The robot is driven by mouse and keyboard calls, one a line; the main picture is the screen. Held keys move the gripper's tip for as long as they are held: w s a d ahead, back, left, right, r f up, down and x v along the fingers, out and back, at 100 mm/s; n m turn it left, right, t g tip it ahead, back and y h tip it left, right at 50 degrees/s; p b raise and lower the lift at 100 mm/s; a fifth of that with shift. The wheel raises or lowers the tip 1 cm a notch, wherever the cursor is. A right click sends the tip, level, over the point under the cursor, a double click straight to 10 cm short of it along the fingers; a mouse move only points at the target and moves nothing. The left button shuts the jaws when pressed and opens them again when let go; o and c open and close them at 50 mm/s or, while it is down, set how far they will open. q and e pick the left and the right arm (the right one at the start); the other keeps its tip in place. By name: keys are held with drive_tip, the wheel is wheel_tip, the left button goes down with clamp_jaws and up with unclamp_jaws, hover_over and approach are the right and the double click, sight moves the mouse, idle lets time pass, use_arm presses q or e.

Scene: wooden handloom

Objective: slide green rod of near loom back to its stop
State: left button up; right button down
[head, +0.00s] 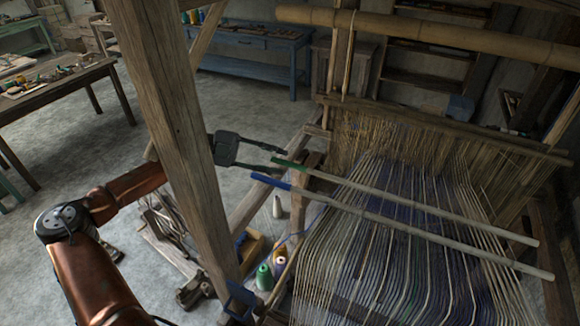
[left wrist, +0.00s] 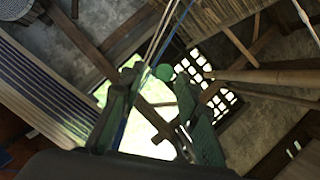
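The green-ended rod (head: 400,201) lies across the near loom's pale warp threads (head: 390,250), with its green end (head: 283,163) at the left. A blue-ended rod (head: 400,231) lies beside it, nearer to me. My left gripper (head: 284,160) is open, with one finger on each side of the green end. In the left wrist view, the round green end (left wrist: 164,72) shows between the separated fingertips (left wrist: 158,78); contact cannot be told. The blue rod (left wrist: 124,120) runs by the left finger there. My right gripper is not in view.
A thick wooden post (head: 172,125) stands in front of my left forearm. Thread cones (head: 264,277) stand on the floor by the loom. A bamboo beam (head: 430,34) crosses above. A blue bench (head: 250,45) and a cluttered table (head: 60,90) stand farther back.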

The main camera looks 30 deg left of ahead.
sight(290, 164)
use_arm(q)
drive_tip(key=shift+x, duration=2.1)
drive_tip(key=shift+a, duration=0.1)
drive_tip(key=shift+c, duration=0.7)
clamp_jaws()
